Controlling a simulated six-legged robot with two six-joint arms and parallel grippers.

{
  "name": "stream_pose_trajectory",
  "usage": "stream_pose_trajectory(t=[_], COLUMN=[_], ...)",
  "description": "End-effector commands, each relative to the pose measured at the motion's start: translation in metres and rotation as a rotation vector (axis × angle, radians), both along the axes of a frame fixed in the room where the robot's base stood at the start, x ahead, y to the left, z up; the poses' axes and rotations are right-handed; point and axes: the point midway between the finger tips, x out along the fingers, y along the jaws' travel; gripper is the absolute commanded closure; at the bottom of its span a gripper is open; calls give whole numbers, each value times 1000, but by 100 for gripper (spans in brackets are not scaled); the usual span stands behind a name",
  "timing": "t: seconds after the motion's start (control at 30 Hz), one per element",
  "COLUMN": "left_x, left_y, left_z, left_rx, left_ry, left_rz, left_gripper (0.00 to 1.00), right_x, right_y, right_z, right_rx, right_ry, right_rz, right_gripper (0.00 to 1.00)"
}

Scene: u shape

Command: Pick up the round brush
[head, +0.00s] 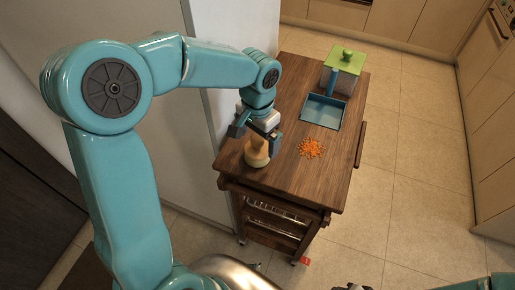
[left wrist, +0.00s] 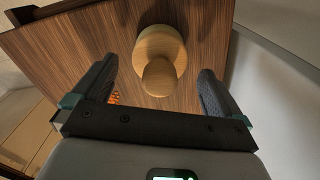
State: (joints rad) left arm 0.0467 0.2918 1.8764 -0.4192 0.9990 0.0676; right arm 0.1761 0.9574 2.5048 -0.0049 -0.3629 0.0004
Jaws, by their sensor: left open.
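The round brush (head: 256,152) stands upright near the front left corner of the wooden cart top, with a pale wooden knob and a wider round base. In the left wrist view the brush (left wrist: 158,48) lies between the two finger lines, its knob toward the camera. My left gripper (head: 255,136) is open, pointing down over the brush with one finger on each side. Visible gaps separate both fingers from the knob in the left wrist view. My right gripper is at most a dark sliver at the bottom edge of the head view, too cut off to read.
The wooden cart (head: 290,178) carries a pile of orange bits (head: 311,148), a blue tray (head: 323,111) and a green-lidded container (head: 345,69) at the back. A pale wall panel (head: 222,60) stands close on the left. The tiled floor (head: 415,165) on the right is clear.

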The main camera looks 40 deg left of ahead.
Motion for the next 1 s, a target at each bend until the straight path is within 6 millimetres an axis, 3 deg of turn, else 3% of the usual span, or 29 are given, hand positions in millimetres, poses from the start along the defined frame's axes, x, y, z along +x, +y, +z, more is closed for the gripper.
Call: stream_pose_trajectory(t=[0.13, 0.4, 0.43, 0.47, 0.6, 1.0], left_x=[0, 1, 1, 1, 1, 2], left_y=[0, 0, 0, 0, 0, 0], left_z=[-21, -25, -25, -25, -25, -18], left_rx=[0, 0, 0, 0, 0, 1], left_ry=[2, -1, -1, -1, -1, -4], left_rz=[-1, 0, 0, 0, 0, 0], left_gripper=[0, 0, 3, 13, 59, 59], right_x=[0, 0, 0, 0, 0, 0], right_y=[0, 0, 0, 0, 0, 0], right_z=[1, 1, 1, 1, 1, 1], right_rx=[0, 0, 0, 0, 0, 0], right_ry=[0, 0, 0, 0, 0, 0], right_rz=[0, 0, 0, 0, 0, 0], right_gripper=[57, 57, 57, 57, 57, 57])
